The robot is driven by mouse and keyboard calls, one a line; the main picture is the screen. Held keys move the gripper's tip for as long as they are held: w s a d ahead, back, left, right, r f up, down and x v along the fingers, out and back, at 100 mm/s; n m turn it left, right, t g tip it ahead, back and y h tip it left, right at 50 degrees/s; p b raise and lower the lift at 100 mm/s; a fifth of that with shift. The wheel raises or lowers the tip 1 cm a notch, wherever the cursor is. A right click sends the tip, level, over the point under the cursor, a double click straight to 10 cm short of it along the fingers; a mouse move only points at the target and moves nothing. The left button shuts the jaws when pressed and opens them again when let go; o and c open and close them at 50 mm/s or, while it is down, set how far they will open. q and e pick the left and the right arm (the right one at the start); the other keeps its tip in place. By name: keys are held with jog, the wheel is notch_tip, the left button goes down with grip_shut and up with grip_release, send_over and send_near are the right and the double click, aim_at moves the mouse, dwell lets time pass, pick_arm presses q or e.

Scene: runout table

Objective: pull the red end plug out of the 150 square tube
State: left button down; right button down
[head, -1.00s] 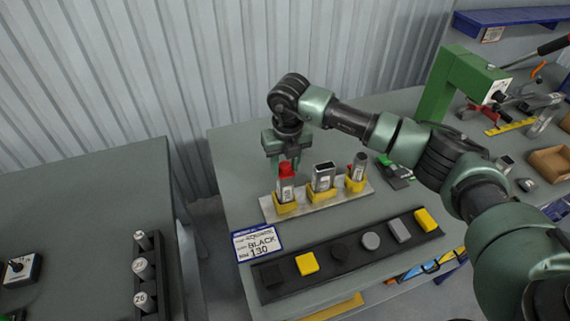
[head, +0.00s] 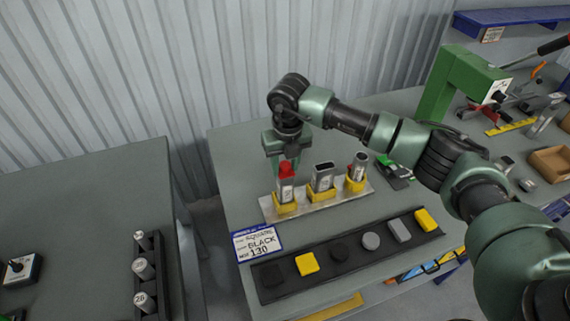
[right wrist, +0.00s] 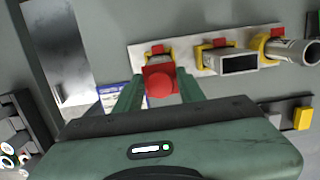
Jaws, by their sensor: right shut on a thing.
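The red end plug (head: 286,170) sits in the top of the left upright square tube (head: 286,191), which stands in a yellow holder on a pale plate (head: 334,202). My right gripper (right wrist: 160,84) comes down from above, its two green fingers either side of the plug, shut on it. In the right wrist view the red plug (right wrist: 160,80) shows between the fingers, its rounded red top facing me. I cannot tell whether it has shifted in the tube. My left gripper is not in view.
Two more tubes, a rectangular one (head: 323,175) and a round one (head: 359,167), stand close to the right in yellow holders. A corrugated wall is behind.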

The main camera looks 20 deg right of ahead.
aim_at(284, 163)
jog(key=shift+w+r, duration=0.1)
jog(key=shift+r, duration=0.15)
jog(key=shift+r+p, duration=0.7)
jog(key=shift+r, duration=0.55)
jog(key=shift+r, duration=0.2)
jog(key=shift+r+p, duration=0.5)
jog(key=shift+r, duration=0.3)
